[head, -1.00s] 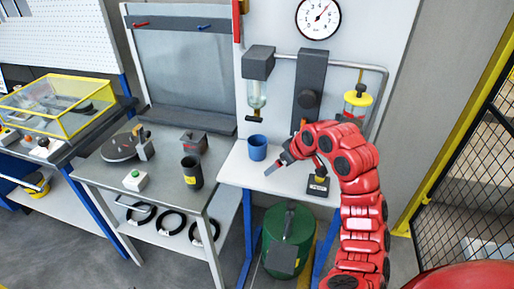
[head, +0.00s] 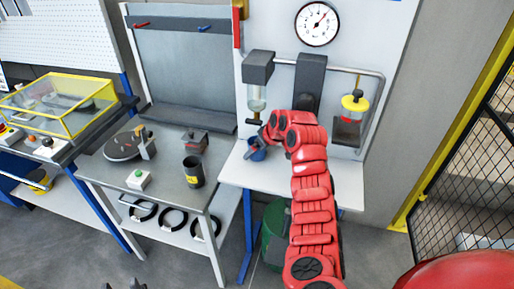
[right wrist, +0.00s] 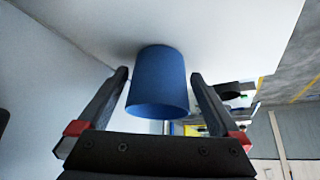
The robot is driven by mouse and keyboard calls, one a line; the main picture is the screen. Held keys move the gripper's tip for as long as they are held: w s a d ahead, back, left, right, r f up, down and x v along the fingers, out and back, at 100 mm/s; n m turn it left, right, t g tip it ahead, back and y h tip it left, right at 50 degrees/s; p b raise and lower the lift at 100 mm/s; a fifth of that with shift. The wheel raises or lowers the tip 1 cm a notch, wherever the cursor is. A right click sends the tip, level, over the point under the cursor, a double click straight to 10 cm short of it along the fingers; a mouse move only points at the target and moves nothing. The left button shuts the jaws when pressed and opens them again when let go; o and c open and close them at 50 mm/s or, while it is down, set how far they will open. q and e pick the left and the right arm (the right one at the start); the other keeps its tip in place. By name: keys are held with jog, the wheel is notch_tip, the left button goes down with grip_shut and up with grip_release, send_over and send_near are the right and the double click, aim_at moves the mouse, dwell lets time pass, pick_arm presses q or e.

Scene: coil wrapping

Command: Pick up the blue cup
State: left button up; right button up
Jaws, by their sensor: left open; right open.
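The blue cup (head: 258,154) stands on the white shelf of the middle station and is partly hidden by my right gripper (head: 254,146). In the right wrist view the blue cup (right wrist: 158,85) sits between the two fingers of my right gripper (right wrist: 159,76). The fingers are spread, with visible gaps on both sides of the cup. My left gripper (head: 124,285) shows only as dark tips at the bottom edge of the head view; it is open and far from the cup.
A dispenser (head: 257,80) hangs above the cup. A dark cup (head: 193,171) stands on the grey table (head: 160,170) to the left. A green bin (head: 273,235) is under the shelf. A yellow-topped weight (head: 355,103) hangs at the right.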

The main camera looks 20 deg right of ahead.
jog(key=shift+w+f, duration=0.1)
jog(key=shift+f, duration=0.1)
jog(key=c, duration=1.4)
